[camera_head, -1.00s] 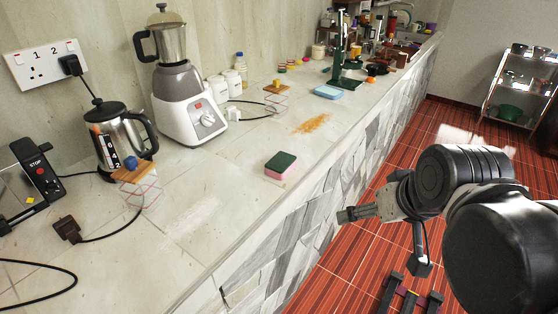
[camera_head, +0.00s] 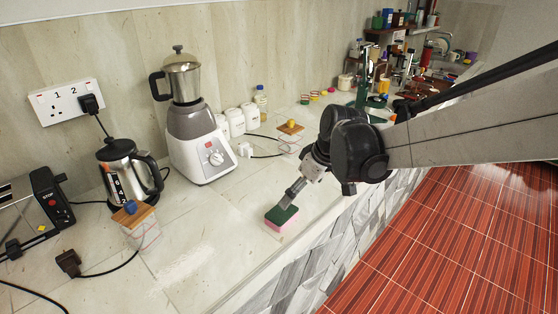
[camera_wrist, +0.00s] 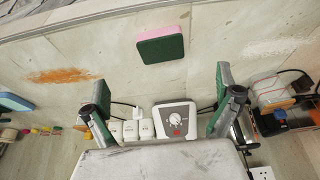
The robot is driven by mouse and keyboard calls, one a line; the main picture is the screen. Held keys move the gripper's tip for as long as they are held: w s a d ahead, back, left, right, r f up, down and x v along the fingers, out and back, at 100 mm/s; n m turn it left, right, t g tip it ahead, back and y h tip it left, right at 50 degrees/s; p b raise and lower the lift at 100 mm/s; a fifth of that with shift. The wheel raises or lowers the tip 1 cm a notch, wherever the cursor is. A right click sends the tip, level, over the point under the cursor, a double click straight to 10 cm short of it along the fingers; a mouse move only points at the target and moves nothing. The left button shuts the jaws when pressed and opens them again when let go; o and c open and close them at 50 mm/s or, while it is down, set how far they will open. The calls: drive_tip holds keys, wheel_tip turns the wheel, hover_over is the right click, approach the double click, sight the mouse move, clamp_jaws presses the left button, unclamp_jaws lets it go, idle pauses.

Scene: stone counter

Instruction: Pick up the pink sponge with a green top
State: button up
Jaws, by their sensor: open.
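The pink sponge with a green top (camera_head: 281,219) lies flat on the stone counter near its front edge. My gripper (camera_head: 290,193) is just above and behind it in the head view, its fingertips close to the green top. In the wrist view the sponge (camera_wrist: 161,46) is at the upper middle, beyond the open fingertips (camera_wrist: 164,85) and between their lines. The gripper is open and empty. I cannot tell from the head view whether a fingertip touches the sponge.
A blender (camera_head: 192,125) stands behind the sponge, with a kettle (camera_head: 127,172) and toaster (camera_head: 32,206) to the left. Orange spill (camera_wrist: 62,75) and a blue sponge (camera_wrist: 14,102) show in the wrist view. Counter around the pink sponge is clear.

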sight(282, 212)
drive_tip(key=shift+n, duration=0.3)
drive_tip(key=x, duration=1.5)
drive_tip(key=shift+w+a+r, duration=0.25)
drive_tip(key=shift+w+a, duration=0.15)
drive_tip(key=c, duration=0.8)
